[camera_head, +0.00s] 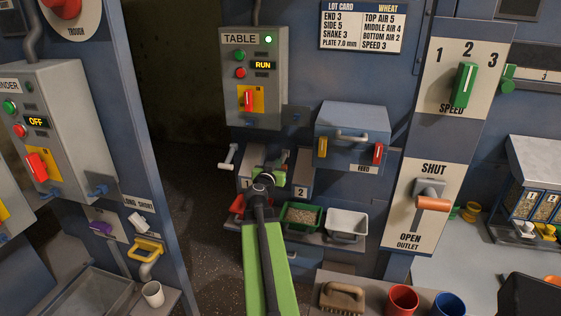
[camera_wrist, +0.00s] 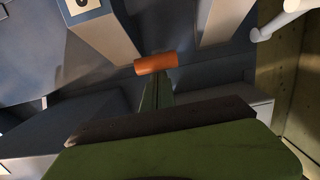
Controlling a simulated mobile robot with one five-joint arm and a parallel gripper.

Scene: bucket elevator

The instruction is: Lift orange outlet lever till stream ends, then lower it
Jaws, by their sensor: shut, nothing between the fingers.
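The orange outlet lever (camera_head: 432,203) is at the right in the head view. It sticks out sideways from its grey mount on the white outlet plate (camera_head: 418,218), between the words SHUT and OPEN. My gripper (camera_head: 268,172) is far to its left, in front of the numbered spouts, and apart from it. It is shut and empty; the arm hides part of it. The wrist view shows an orange bar (camera_wrist: 156,64) ahead of the fingers; I cannot tell which part it is. No falling stream can be made out.
A green tray of grain (camera_head: 303,216) and a white tray (camera_head: 347,222) stand right of my arm. The feed box (camera_head: 352,125) lies between gripper and outlet plate. A brush (camera_head: 342,297), a red cup (camera_head: 402,299) and a blue cup (camera_head: 448,304) stand at the front.

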